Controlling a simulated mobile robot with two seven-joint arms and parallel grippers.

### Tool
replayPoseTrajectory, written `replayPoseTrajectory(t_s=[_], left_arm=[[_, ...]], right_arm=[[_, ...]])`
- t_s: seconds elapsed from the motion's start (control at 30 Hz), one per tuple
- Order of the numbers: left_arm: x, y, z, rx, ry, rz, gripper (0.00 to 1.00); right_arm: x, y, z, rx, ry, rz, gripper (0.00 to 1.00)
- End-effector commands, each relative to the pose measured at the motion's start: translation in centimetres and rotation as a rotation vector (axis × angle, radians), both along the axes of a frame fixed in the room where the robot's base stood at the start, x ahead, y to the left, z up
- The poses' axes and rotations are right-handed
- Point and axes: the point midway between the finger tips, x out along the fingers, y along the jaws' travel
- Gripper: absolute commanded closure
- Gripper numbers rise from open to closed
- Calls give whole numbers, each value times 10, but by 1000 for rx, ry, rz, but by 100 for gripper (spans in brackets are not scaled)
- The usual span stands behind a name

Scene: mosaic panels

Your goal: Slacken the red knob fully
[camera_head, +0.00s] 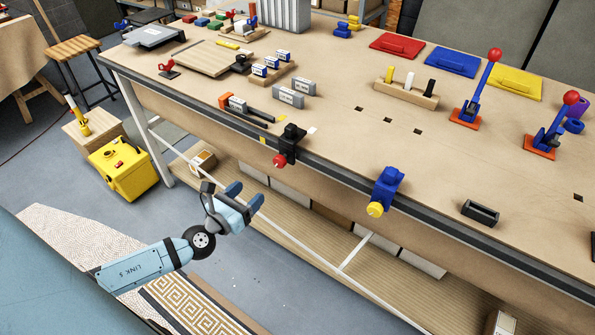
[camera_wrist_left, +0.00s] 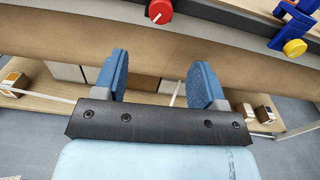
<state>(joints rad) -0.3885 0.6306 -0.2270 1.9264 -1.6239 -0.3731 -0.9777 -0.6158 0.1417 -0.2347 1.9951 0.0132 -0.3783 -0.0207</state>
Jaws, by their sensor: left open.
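The red knob (camera_head: 279,161) sits on the front of a black clamp (camera_head: 291,140) at the table's front edge. In the left wrist view the red knob (camera_wrist_left: 159,11) shows at the top, with a pale line on its face. My left gripper (camera_head: 246,194) is open and empty, below and to the left of the knob in the head view, and apart from it. In the left wrist view its two blue fingers (camera_wrist_left: 160,75) stand wide apart, with the knob beyond their tips. My right gripper is not in view.
A blue clamp (camera_head: 388,184) with a yellow knob (camera_head: 375,209) is on the same table edge to the right. The workbench (camera_head: 340,135) holds blocks, levers and panels. A lower shelf (camera_head: 320,226) with boxes lies beneath. A yellow toolbox (camera_head: 124,168) stands on the floor at left.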

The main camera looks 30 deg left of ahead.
Motion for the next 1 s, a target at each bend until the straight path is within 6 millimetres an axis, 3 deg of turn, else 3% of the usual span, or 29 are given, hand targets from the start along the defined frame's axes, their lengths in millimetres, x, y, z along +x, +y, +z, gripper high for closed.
replayPoseTrajectory(t_s=[0.27,0.73,1.0], left_arm=[[23,-1,4,35,-14,-5,35],[116,-8,4,32,-12,-5,35],[138,-10,2,33,-10,-5,35]], right_arm=[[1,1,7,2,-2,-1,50],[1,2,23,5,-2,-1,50],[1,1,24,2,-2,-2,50]])
